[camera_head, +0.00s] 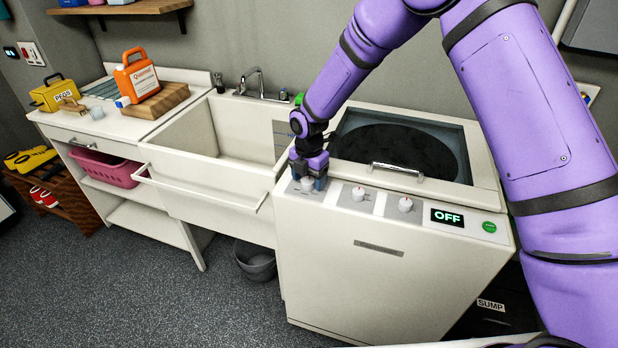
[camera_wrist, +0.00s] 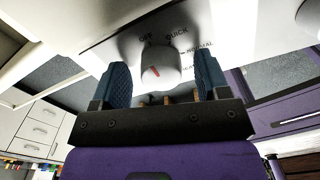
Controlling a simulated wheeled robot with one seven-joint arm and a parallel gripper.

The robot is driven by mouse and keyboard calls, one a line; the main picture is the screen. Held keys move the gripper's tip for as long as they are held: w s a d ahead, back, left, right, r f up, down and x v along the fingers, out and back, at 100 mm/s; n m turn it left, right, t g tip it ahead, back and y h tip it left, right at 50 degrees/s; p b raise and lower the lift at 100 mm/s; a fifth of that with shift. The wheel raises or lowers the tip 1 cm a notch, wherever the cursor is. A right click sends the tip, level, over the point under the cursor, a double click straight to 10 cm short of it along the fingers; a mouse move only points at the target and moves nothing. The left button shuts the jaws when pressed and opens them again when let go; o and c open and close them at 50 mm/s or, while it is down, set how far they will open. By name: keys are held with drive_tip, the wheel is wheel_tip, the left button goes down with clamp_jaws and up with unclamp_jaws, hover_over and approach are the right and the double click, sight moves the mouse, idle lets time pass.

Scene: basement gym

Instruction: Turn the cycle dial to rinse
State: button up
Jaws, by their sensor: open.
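The cycle dial (camera_wrist: 160,70) is a white round knob with a red mark on its face. It sits on the washer's front panel, with the printed words OFF, QUICK and NORMAL around it; another label is partly hidden by a finger. I cannot read rinse anywhere. My gripper (camera_wrist: 163,80) is open, with one blue finger on each side of the dial; I cannot tell whether they touch it. In the head view my gripper (camera_head: 308,181) is over the leftmost knob of the washer (camera_head: 376,270) panel. The washer's display (camera_head: 447,217) reads OFF.
Two more white knobs, a middle one (camera_head: 358,193) and a right one (camera_head: 405,204), stand right of the gripper. A green button (camera_head: 489,227) is at the panel's right end. The lid handle (camera_head: 397,169) rises behind the knobs. A sink (camera_head: 213,140) adjoins on the left.

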drive_tip(key=c, duration=0.9)
drive_tip(key=shift+c, duration=0.2)
